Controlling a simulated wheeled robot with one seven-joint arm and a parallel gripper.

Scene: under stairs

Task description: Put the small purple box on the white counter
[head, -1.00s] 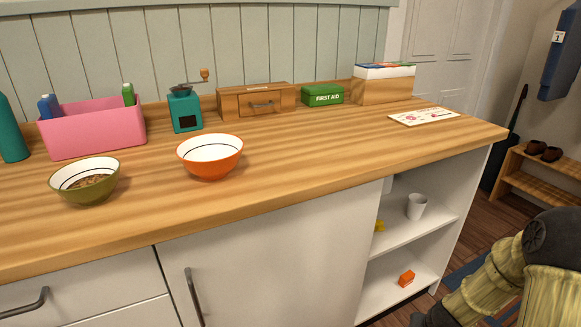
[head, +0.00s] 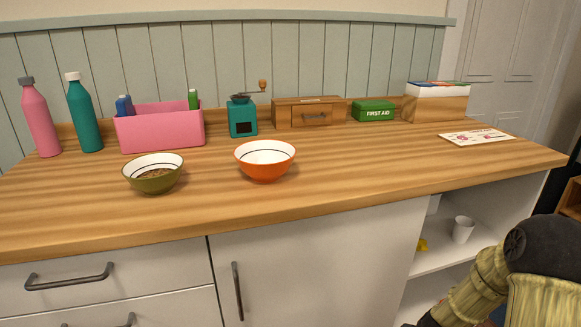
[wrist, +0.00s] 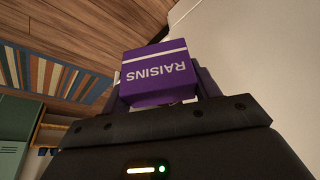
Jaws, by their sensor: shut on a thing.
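The small purple box (wrist: 158,77), labelled RAISINS, is between the fingers of my gripper (wrist: 161,86) in the wrist view. My gripper is shut on it, and the label reads upside down there. The counter (head: 330,195) spans the head view, with a wood-coloured top on a white cabinet body (head: 315,265). In the head view my arm shows at the lower right, in front of the open shelves. The purple box cannot be made out in the head view.
Toward the back stand a pink bin (head: 162,133), teal grinder (head: 243,118), wooden drawer box (head: 308,113) and green first-aid box (head: 374,111). An orange bowl (head: 265,170) and olive bowl (head: 153,182) sit nearer. The top right of the orange bowl is clear.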

